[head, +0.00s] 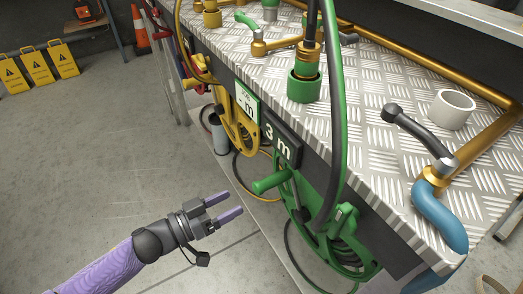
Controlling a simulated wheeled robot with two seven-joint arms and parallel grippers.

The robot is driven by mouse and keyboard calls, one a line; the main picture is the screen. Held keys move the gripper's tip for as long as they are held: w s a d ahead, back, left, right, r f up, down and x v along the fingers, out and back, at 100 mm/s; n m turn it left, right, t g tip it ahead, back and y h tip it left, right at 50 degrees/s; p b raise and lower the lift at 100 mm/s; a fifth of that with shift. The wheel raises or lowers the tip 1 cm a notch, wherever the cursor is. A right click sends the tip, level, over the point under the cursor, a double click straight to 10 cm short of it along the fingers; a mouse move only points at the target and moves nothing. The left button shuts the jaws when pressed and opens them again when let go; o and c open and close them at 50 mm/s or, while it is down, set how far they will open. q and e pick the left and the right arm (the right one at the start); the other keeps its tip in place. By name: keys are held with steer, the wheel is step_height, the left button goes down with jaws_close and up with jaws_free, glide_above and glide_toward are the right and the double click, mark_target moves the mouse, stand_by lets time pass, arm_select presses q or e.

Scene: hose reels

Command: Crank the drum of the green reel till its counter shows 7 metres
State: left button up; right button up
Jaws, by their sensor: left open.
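The green reel (300,203) hangs on the front side of the bench, with dark hose wound on its drum. Its green crank handle (270,181) sticks out to the left near the top of the drum. The counter (279,144) above the reel reads "3 m". My left gripper (234,205) is open and empty, left of and a little below the crank handle, apart from it. Its two purple fingers point right towards the reel. The lower part of the reel is partly hidden by the bench and hose. My right gripper is not in view.
A yellow reel (240,132) hangs farther along the bench beside a green-and-white sign (246,103). Above, the metal bench top (365,140) carries brass pipes, a blue spout (440,215) and a white ring (451,109). Yellow warning signs (36,67) and an orange cone (140,30) stand far left. The left floor is clear.

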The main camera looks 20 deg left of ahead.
mark_target(268, 184)
arm_select(q)
steer(key=shift+h, duration=0.3)
steer(key=b+x, duration=0.3)
steer(key=x, duration=0.6)
steer(key=shift+s+d+r+b, duration=0.1)
steer(key=shift+s+r+b, duration=0.1)
steer(key=shift+b, duration=0.15)
steer(key=shift+w+d+r, duration=0.1)
steer(key=shift+w+d, duration=0.3)
steer(key=shift+w, duration=0.1)
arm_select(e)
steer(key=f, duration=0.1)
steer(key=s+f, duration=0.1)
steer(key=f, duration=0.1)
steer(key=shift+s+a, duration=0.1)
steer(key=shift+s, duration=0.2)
arm_select(q)
jaws_close()
